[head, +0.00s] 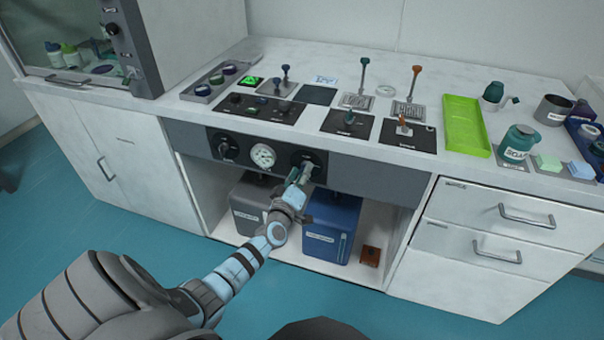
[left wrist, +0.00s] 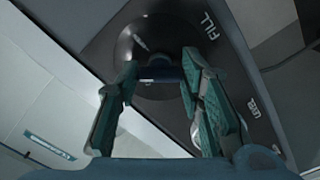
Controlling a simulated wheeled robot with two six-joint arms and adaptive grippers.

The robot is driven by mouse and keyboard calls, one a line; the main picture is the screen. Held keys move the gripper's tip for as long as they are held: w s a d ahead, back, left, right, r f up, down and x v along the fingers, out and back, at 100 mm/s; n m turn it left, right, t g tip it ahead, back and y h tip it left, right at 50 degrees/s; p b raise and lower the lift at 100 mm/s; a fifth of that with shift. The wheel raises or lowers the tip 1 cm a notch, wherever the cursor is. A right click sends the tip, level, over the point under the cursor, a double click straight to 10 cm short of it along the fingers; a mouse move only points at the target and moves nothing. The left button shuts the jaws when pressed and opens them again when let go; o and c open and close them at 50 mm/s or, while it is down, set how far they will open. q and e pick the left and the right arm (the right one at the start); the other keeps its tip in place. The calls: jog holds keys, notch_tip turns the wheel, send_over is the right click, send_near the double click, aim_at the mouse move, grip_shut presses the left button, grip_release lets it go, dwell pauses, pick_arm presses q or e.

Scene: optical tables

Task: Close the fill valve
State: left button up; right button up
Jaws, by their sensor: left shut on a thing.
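The fill valve (head: 306,161) is a dark round knob at the right end of the black panel under the bench top, right of a white-faced gauge (head: 263,156). In the left wrist view its dark disc (left wrist: 158,35) carries a pale pointer mark, with the word FILL beside it. My left gripper (head: 299,174) reaches up to the knob from the front. In the left wrist view its two teal fingers (left wrist: 157,76) stand either side of the knob's grip and are shut on it. The fingers hide part of the grip. My right gripper is in neither view.
A similar knob (head: 224,147) sits left of the gauge. Below, a grey container (head: 252,205) and a blue container (head: 331,228) stand in the open cabinet behind my left forearm. The bench top above holds several switches, levers and a green tray (head: 465,124).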

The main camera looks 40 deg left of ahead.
pick_arm(q)
jog(key=shift+s+f+n, duration=0.1)
jog(key=shift+n, duration=1.8)
jog(key=shift+s+f+n, duration=0.1)
jog(key=shift+n, duration=1.8)
jog(key=o, duration=1.1)
jog(key=shift+o, duration=0.3)
jog(key=shift+r, duration=0.15)
jog(key=v, duration=1.2)
